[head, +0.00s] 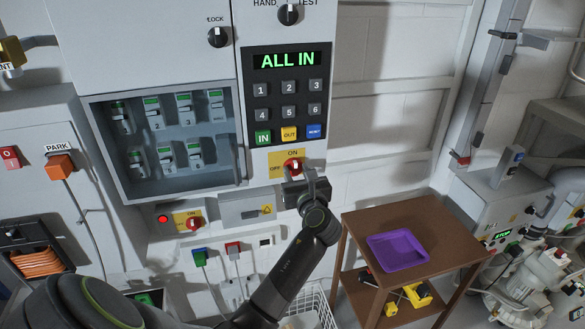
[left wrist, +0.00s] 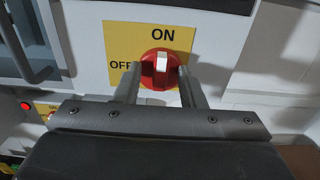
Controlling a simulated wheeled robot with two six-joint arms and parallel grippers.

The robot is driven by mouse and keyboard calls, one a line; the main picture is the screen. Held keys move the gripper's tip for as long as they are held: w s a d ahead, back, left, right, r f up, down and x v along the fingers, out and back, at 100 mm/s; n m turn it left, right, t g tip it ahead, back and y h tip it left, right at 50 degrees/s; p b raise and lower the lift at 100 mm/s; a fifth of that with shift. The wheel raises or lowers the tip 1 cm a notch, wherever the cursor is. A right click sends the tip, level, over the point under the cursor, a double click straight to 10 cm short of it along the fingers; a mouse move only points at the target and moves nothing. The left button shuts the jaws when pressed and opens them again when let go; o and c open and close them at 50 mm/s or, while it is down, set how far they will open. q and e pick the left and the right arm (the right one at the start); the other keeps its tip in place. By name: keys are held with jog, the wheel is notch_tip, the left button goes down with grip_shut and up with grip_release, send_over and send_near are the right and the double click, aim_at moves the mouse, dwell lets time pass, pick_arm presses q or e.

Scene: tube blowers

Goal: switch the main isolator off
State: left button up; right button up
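The isolator (head: 293,166) is a red rotary knob with a white pointer on a yellow plate marked ON above and OFF at the left. It also shows in the left wrist view (left wrist: 161,68), with its pointer straight up at ON. My left gripper (head: 296,181) is right in front of and just below the knob. In the left wrist view its two fingers (left wrist: 159,85) are apart, one on each side of the knob. Gaps show between fingers and knob, so it looks open. My right gripper is not in view.
A keypad (head: 289,104) and a display (head: 287,61) reading ALL IN are above the knob. A recessed case (head: 238,187) of tagged padlocks is left of it. A smaller red knob (head: 193,224) is lower left. A brown table (head: 365,228) with a purple tray (head: 372,240) stands right.

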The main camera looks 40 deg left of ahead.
pick_arm(q)
jog(key=shift+r, duration=0.1)
jog(key=shift+d, duration=0.1)
jog(key=shift+c, duration=0.8)
grip_shut()
